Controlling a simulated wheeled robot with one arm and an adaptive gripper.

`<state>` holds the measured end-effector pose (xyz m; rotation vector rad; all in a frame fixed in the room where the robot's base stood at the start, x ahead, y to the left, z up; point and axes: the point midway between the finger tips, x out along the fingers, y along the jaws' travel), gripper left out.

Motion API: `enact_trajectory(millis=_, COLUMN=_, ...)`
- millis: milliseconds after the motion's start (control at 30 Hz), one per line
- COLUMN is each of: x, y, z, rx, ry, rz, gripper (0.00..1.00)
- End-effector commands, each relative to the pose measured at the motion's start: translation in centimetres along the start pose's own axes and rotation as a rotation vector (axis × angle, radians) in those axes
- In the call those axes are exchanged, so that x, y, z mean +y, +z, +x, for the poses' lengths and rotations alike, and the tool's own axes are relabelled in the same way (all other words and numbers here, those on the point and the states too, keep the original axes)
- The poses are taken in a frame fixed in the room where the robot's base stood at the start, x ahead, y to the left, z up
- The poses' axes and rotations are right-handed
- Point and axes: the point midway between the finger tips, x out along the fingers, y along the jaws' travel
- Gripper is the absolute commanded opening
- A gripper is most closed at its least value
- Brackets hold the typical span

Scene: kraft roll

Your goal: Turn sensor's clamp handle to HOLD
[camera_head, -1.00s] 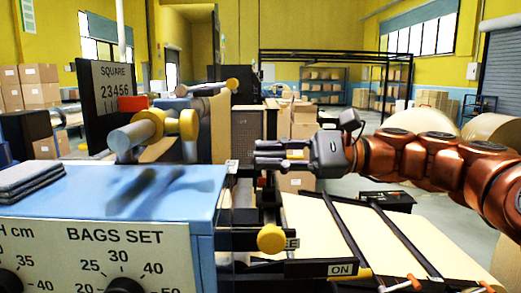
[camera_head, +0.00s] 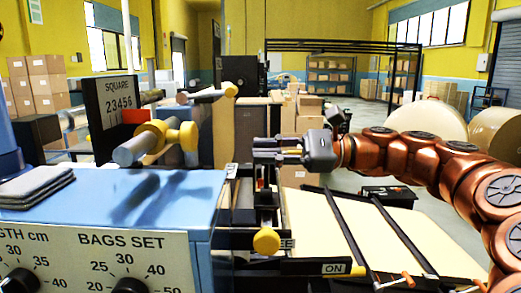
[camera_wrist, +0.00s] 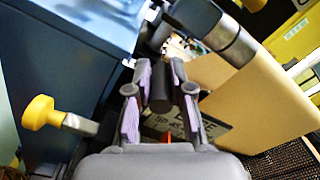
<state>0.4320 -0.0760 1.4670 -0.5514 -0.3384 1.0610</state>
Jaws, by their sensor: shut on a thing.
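My gripper (camera_head: 262,151) reaches in from the right beside the blue machine, above a black bracket. In the wrist view, its two purple-padded fingers (camera_wrist: 160,70) stand on either side of a dark round post (camera_wrist: 160,92), which appears to be the clamp handle. A dark label (camera_wrist: 190,128) lies below the fingers, partly hidden and not fully readable. In the head view, a yellow knob (camera_head: 266,241) sits lower down in front of a label (camera_head: 287,244) ending in "EE". The post is hidden in the head view, and I see no readable HOLD mark.
The blue machine (camera_head: 110,200) fills the left front, with grey cloths (camera_head: 36,186) on top. A yellow-ended roller (camera_head: 155,140) stands behind. An ON label (camera_head: 335,268) and a sloping kraft sheet (camera_head: 330,225) with black bars lie to the right. A kraft web (camera_wrist: 255,95) is close beside the fingers.

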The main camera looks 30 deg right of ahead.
Motion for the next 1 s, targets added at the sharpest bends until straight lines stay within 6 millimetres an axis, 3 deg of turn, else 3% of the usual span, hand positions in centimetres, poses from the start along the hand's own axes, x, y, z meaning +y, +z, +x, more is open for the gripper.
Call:
enact_trajectory(millis=233, x=-0.1, y=-0.5, z=-0.1, rx=0.01, ry=-0.004, rz=0.002, gripper=0.0)
enact_trajectory(millis=267, x=-0.1, y=-0.5, z=0.0, rx=0.01, ry=-0.004, rz=0.002, gripper=0.23)
enact_trajectory(millis=467, x=-0.1, y=-0.5, z=0.0, rx=0.008, ry=-0.002, rz=0.002, gripper=0.44)
enact_trajectory(millis=833, x=-0.1, y=-0.2, z=-0.2, rx=0.003, ry=-0.001, rz=0.001, gripper=0.45)
enact_trajectory(millis=1000, x=-0.2, y=-0.3, z=-2.0, rx=0.005, ry=-0.005, rz=-0.001, gripper=0.45)
